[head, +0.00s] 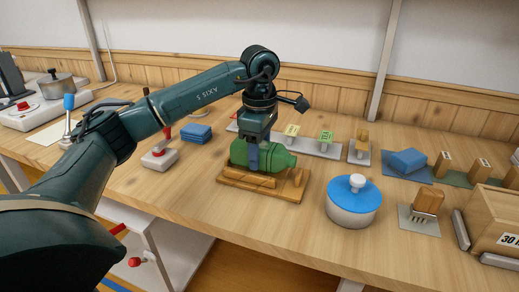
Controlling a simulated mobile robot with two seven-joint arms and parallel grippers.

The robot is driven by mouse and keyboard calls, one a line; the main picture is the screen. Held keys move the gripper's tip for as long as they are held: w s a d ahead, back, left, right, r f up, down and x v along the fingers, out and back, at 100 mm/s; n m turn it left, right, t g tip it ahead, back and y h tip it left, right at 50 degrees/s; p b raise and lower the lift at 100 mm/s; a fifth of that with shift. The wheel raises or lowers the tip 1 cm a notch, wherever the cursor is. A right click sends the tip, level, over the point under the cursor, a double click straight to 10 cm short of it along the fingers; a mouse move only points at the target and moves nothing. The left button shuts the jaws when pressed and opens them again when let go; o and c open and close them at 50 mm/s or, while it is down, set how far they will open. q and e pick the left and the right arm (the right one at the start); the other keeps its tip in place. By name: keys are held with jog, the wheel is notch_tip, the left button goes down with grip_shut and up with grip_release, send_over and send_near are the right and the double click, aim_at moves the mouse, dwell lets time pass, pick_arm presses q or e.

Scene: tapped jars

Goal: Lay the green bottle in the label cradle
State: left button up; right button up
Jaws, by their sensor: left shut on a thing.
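The green bottle (280,159) lies on its side at the wooden label cradle (292,189), its neck pointing right. My left gripper (258,158) comes down from above and is shut on the bottle's body. The bottle is low, between or just over the cradle's wooden rails; whether it rests fully on them I cannot tell. The gripper hides part of the bottle's middle. My right gripper is not in view.
A pot with a blue lid (352,201) stands right of the cradle. Behind is a grey strip (314,147) with small labelled blocks. A wooden box (494,222) stands far right. The bench front left of the pot is clear.

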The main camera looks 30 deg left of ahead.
pick_arm(q)
jog(key=o, duration=1.1)
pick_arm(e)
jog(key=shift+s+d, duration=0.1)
pick_arm(q)
notch_tip(320, 180, up, 13)
jog(key=p, duration=0.4)
jog(key=shift+r, duration=0.1)
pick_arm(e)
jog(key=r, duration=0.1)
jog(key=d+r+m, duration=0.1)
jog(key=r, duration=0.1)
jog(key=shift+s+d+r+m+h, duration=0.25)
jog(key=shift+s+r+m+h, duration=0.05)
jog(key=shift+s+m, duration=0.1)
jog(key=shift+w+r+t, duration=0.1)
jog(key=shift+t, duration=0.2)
